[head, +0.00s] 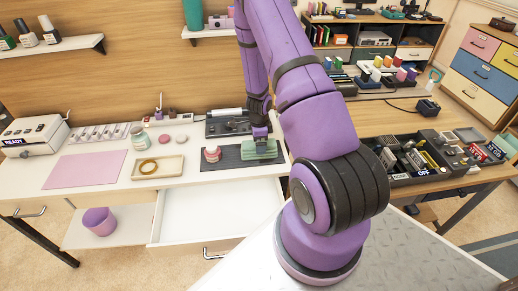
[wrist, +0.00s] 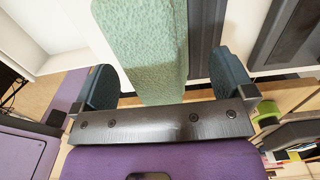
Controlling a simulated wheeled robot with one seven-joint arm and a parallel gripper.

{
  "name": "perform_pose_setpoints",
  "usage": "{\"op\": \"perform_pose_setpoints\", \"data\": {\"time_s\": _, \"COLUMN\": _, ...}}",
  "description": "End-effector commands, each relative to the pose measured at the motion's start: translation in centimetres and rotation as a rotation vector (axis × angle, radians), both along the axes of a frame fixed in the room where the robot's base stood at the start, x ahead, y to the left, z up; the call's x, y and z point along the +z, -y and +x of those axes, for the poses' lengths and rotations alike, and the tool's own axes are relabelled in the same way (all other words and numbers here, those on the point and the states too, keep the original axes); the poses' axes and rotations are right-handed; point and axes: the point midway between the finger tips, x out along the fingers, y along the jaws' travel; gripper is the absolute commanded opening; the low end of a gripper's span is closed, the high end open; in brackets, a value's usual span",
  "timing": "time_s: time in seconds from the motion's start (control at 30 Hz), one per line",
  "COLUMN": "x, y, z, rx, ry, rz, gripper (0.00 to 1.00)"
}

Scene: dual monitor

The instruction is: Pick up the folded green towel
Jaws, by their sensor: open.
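The folded green towel (head: 262,151) lies on a dark grey mat (head: 232,163) on the white table. My gripper (head: 260,138) is right above the towel in the head view, pointing down, and partly hides it. In the wrist view the towel (wrist: 148,45) is a textured green strip between the two dark fingers of my gripper (wrist: 166,80). The fingers are apart, one on each side of it, with gaps to both. I cannot tell how far down the fingers reach along the towel.
A small red-and-white jar (head: 212,154) stands on the mat left of the towel. A black tray (head: 228,124) lies behind it. An open white drawer (head: 215,210) juts out below the table front. A tray with a ring (head: 172,166) and a pink mat (head: 85,169) lie farther left.

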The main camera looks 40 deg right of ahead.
Motion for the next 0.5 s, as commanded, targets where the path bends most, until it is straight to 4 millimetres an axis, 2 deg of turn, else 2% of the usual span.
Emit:
{"op": "perform_pose_setpoints", "data": {"time_s": 0.1, "x": -0.79, "y": 0.0, "z": 0.02, "rx": -0.001, "ry": 0.0, "rz": 0.0, "gripper": 1.0}}
{"op": "perform_pose_setpoints", "data": {"time_s": 0.33, "x": -0.9, "y": -0.01, "z": 0.04, "rx": 0.0, "ry": 0.001, "rz": -0.001, "gripper": 1.0}}
{"op": "perform_pose_setpoints", "data": {"time_s": 0.37, "x": -0.89, "y": -0.01, "z": 0.03, "rx": 0.0, "ry": 0.001, "rz": -0.001, "gripper": 0.95}}
{"op": "perform_pose_setpoints", "data": {"time_s": 0.5, "x": -0.88, "y": -0.01, "z": 0.03, "rx": 0.0, "ry": 0.001, "rz": -0.001, "gripper": 0.63}}
